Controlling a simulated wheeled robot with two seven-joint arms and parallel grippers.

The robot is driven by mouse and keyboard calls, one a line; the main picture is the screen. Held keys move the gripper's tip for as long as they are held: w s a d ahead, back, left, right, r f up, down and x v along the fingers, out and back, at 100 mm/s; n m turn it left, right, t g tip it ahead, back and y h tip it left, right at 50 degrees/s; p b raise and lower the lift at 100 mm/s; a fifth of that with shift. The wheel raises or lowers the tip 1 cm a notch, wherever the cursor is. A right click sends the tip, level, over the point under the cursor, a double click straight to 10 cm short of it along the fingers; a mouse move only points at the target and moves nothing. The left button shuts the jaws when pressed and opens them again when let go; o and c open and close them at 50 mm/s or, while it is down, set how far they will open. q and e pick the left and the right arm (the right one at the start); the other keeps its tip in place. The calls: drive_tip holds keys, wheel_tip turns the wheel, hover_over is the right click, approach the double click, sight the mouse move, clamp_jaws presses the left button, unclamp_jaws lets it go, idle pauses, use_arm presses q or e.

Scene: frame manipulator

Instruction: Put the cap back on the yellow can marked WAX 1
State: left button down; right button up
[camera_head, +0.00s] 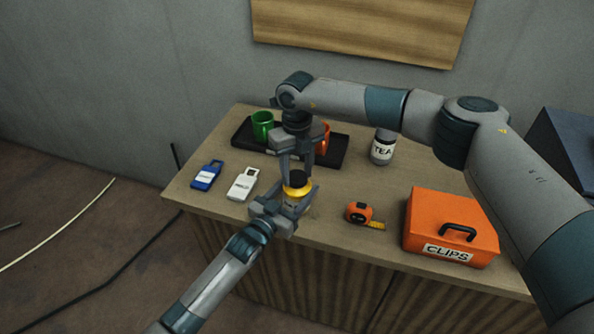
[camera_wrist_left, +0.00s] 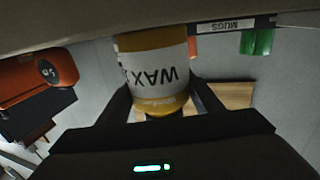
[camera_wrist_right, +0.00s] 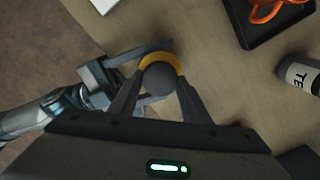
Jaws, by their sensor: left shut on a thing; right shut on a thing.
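The yellow can with a white WAX label shows close up in the left wrist view (camera_wrist_left: 155,88), label upside down; its yellow rim shows in the head view (camera_head: 296,192). My left gripper (camera_head: 296,198) is shut around the can near the table's front edge. My right gripper (camera_wrist_right: 158,88) points down from above and is shut on the round dark cap (camera_wrist_right: 158,78). The cap (camera_head: 297,178) is over the can's top, roughly centred in the yellow ring. I cannot tell whether it is seated or just above. The can's mark after WAX is partly hidden.
A dark tray (camera_head: 333,157) at the back holds a green mug (camera_head: 262,125) and an orange mug (camera_head: 323,138). A TEA canister (camera_head: 382,148), tape measure (camera_head: 359,212) and orange CLIPS box (camera_head: 449,222) stand right. Blue (camera_head: 206,175) and white (camera_head: 242,184) tags lie left.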

drive_tip(key=m, duration=1.1)
drive_tip(key=shift+m, duration=0.4)
drive_tip(key=m, duration=0.2)
drive_tip(key=shift+m, duration=0.4)
drive_tip(key=m, duration=0.5)
drive_tip(key=shift+m, duration=0.4)
drive_tip(key=m, duration=0.7)
drive_tip(key=shift+w, duration=0.1)
drive_tip(key=o, duration=1)
